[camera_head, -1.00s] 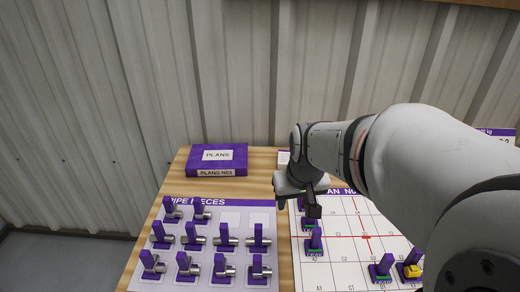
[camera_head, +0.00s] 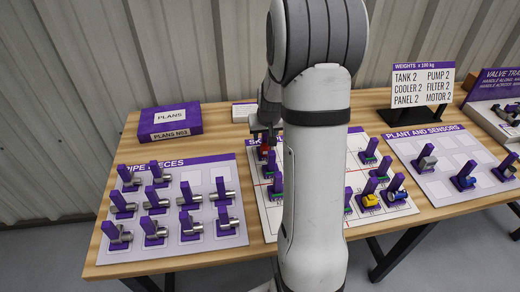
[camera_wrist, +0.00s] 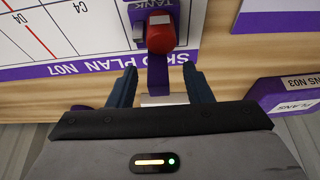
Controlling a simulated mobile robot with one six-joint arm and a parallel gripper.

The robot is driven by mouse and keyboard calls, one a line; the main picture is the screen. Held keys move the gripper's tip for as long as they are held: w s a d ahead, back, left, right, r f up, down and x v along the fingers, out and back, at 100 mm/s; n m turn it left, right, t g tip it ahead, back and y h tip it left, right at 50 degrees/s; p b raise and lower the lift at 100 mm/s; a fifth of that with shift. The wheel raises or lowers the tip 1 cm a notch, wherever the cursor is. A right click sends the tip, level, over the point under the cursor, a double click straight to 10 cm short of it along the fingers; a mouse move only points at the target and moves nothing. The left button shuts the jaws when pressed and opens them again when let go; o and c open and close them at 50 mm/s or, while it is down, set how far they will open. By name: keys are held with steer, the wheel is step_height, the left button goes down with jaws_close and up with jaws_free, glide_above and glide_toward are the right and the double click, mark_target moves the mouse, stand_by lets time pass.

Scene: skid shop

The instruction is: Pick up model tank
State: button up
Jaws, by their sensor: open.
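The model tank (camera_wrist: 161,34) is a red rounded cylinder on a purple base marked TANK, at the top of the wrist view. Its purple upright handle (camera_wrist: 157,75) reaches down between the two fingers of my gripper (camera_wrist: 158,80). The fingers are open with a gap on each side of the handle. In the head view, a bit of the red tank (camera_head: 264,151) shows just below my gripper (camera_head: 263,130), at the far left of the SKID PLAN board (camera_head: 265,215). My arm hides much of the board there.
A purple PLANS box (camera_head: 170,122) stands at the back left. The PIPE PIECES board (camera_head: 160,240) with several pieces lies left. The PLANT AND SENSORS board (camera_head: 440,145) and a weights sign (camera_head: 423,84) are right. Other models with purple handles stand on the skid board.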

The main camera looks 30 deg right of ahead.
mark_target(265, 138)
steer(key=shift+x, duration=1.7)
steer(key=shift+d, duration=0.1)
steer(key=shift+c, duration=0.5)
jaws_close()
